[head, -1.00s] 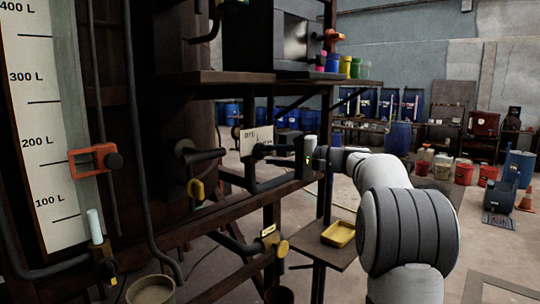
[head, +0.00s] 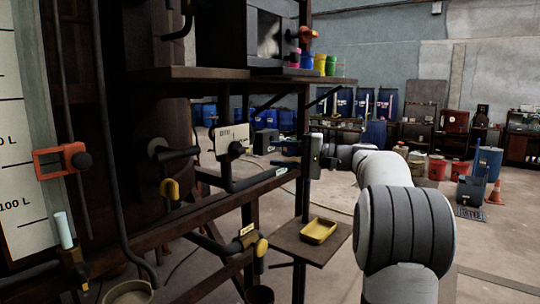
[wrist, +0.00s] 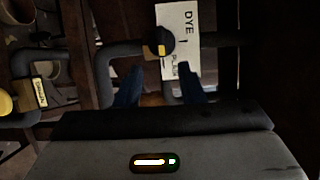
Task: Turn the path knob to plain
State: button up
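The path knob (wrist: 158,42) is a round black knob with a small yellow mark at its lower side. It sits on a white plate (wrist: 186,62) printed DYE at one end and, partly hidden, what looks like PLAIN at the other. In the head view the knob (head: 236,149) stands in front of its pale plate (head: 222,135) on the pipework. My gripper (wrist: 160,88) is open, its two bluish fingers apart and nothing held. In the wrist view the knob lies just beyond the fingertips. In the head view my gripper (head: 315,155) is right of the knob, clear of it.
A yellow drain valve (head: 261,247) is low on the pipes; its tag (wrist: 40,92) shows left in the wrist view. Pipes (head: 258,182) and a wooden beam (head: 215,212) run below the knob. A yellow tray (head: 319,231) rests on a small shelf. Open floor lies right.

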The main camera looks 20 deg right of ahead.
dwell(0.4)
jog(key=s+a+f+g+h+p, duration=0.1)
jog(key=s+a+f+g+h, duration=0.45)
jog(key=s+a+f, duration=0.6)
jog(key=s+f+n+h+p, duration=0.1)
jog(key=s+f+n+h, duration=0.2)
jog(key=s+f+h, duration=0.2)
jog(key=s+d+f+n+g+h, duration=0.1)
jog(key=s+f+n+h, duration=0.2)
jog(key=s+f, duration=0.7)
jog(key=s+h, duration=0.1)
jog(key=s, duration=0.6)
jog(key=shift+s+d+f+h+p, duration=0.15)
jog(key=shift+f+h+p, duration=0.2)
jog(key=shift+o, duration=0.3)
jog(key=shift+g, duration=0.25)
